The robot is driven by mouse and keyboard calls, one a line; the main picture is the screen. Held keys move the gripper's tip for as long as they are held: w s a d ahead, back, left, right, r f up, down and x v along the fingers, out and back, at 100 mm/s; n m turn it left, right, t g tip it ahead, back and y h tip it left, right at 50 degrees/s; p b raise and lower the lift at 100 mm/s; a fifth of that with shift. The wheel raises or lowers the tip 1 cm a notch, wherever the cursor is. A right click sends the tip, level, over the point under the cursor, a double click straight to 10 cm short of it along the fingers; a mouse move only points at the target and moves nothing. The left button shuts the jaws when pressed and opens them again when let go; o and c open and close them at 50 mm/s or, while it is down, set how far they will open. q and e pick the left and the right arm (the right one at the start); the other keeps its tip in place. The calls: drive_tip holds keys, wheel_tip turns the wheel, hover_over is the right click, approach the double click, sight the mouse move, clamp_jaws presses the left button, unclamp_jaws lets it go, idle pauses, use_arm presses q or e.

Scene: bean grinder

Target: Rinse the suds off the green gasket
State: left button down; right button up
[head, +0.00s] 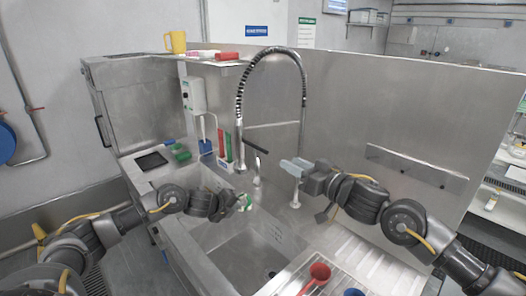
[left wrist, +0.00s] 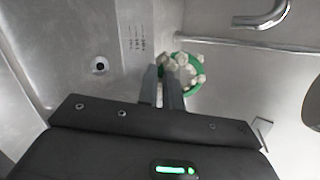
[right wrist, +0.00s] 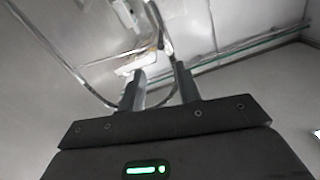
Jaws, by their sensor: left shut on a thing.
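The green gasket (left wrist: 192,91) is a ring with white suds clumped on it. My left gripper (head: 236,203) is shut on the gasket and holds it over the sink basin (head: 222,237); in the head view the gasket (head: 247,200) is small and partly hidden by the gripper. The spring-hose faucet (head: 240,105) arches above the sink, its spout end up and left of the gasket. A black lever (head: 256,147) sticks out near the spout. My right gripper (head: 292,166) is open and empty, to the right of the lever. No running water is visible.
Green and red bottles (head: 224,144) stand behind the basin's left end. The steel back wall rises behind the faucet.

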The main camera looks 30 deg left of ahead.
sight(263, 150)
drive_tip(key=x, duration=1.2)
drive_tip(key=shift+s+a+f, duration=0.1)
drive_tip(key=shift+s+f, duration=0.05)
clamp_jaws()
idle(0.3)
